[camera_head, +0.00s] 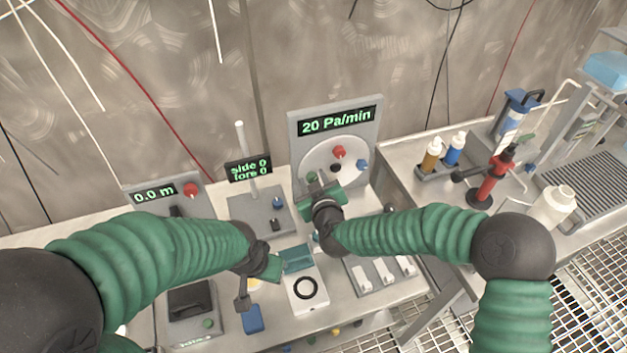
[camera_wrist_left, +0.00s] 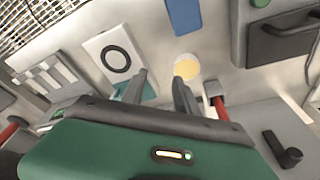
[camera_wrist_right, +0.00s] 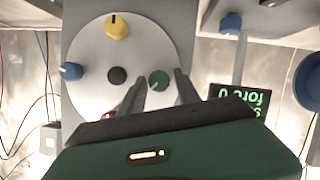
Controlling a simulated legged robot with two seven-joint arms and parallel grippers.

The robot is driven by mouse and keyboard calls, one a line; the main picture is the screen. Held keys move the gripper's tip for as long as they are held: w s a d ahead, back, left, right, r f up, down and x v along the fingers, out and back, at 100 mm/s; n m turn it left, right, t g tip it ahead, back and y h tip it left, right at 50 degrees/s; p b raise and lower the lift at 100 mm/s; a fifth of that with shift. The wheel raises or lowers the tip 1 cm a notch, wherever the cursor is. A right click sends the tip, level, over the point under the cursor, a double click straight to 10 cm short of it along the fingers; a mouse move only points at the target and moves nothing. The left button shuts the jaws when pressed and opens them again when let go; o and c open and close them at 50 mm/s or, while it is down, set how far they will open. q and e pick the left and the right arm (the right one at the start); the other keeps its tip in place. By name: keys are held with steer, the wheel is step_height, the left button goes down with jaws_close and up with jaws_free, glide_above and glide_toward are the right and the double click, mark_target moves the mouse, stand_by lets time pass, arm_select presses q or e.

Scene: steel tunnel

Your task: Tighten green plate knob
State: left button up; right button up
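The green knob (camera_wrist_right: 158,80) sits on the round pale plate (camera_wrist_right: 152,46) of the upright panel; in the head view the green knob (camera_head: 311,177) shows just above my right gripper (camera_head: 315,188). In the right wrist view the two fingers of my right gripper (camera_wrist_right: 160,79) are apart, with the green knob between their tips. Whether they touch it cannot be told. My left gripper (camera_head: 255,285) is over the bench, and in the left wrist view my left gripper (camera_wrist_left: 158,80) is open with nothing between its fingers.
The plate also carries a yellow knob (camera_wrist_right: 117,26), a blue knob (camera_wrist_right: 71,71), a black hub (camera_wrist_right: 118,75) and a partly hidden red knob (camera_wrist_right: 108,113). The panel display (camera_head: 338,121) reads 20 Pa/min. A post (camera_head: 246,160) stands left of the panel.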

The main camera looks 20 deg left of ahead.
jaws_close()
arm_select(q)
steer(key=shift+f+b, duration=0.45)
arm_select(e)
steer(key=shift+w+d+f+m+g+y, duration=0.15)
steer(key=shift+m+g+y, duration=0.35)
steer(key=shift+m, duration=0.5)
arm_select(q)
steer(key=shift+s+b+x, duration=0.25)
steer(key=shift+b+x, duration=0.95)
arm_select(e)
steer(key=shift+d+m+g+y, duration=0.1)
steer(key=shift+m+g+y, duration=0.4)
steer(key=shift+m+y, duration=0.6)
arm_select(q)
steer(key=shift+f, duration=0.1)
arm_select(e)
steer(key=shift+m, duration=0.3)
steer(key=shift+o, duration=1.7)
jaws_free()
